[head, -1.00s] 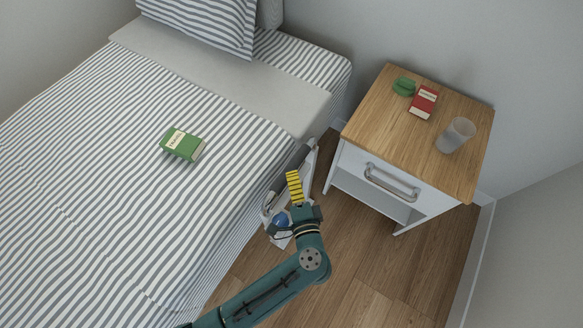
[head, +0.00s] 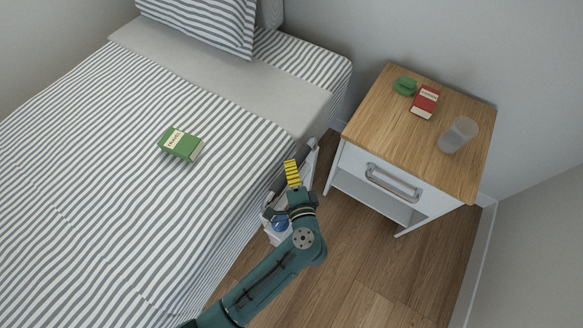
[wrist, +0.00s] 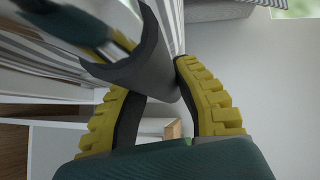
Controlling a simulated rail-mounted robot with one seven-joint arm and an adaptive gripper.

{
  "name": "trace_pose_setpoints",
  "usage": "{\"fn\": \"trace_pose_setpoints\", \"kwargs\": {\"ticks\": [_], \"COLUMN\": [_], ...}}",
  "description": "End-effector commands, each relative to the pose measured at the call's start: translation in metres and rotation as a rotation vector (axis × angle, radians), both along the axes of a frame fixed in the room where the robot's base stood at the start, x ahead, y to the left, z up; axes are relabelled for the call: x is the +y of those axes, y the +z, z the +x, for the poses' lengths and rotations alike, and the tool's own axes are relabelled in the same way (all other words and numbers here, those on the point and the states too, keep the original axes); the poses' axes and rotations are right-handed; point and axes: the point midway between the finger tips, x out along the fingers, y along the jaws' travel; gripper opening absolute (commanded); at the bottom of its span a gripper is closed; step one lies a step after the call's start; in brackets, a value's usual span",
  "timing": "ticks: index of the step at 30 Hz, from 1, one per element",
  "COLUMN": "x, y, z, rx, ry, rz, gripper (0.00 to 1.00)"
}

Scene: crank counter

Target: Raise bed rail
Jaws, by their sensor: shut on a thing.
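The bed rail (head: 311,147) is a grey bar with white parts along the right side of the bed (head: 215,235). My gripper (head: 292,174), with yellow ribbed fingers, is at the rail's middle and hides part of it. In the wrist view, my gripper (wrist: 160,108) has a finger on either side of the rail's grey bar (wrist: 148,75) and is shut on it. A blue part (head: 280,224) on a white piece shows just below my gripper in the head view.
A nightstand (head: 385,150) with a drawer handle stands to the right, bearing a red box (head: 425,101), a green object (head: 405,86) and a cup (head: 458,135). A green box (head: 181,144) lies on the bed. Wooden floor is free between bed and nightstand.

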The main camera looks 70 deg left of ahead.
Motion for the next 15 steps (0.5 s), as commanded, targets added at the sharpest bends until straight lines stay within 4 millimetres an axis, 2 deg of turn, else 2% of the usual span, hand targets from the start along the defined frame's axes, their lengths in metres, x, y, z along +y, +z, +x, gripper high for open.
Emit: {"fn": "trace_pose_setpoints", "kwargs": {"ticks": [8, 11, 15], "x": [0.000, 0.000, 0.001], "y": [0.001, 0.009, 0.029], "z": [-0.001, -0.001, -0.001], "rx": [0.001, 0.001, -0.001], "ry": [0.003, 0.003, 0.003], "rz": [-0.001, 0.000, 0.002], "gripper": [0.00, 0.00, 0.00]}}
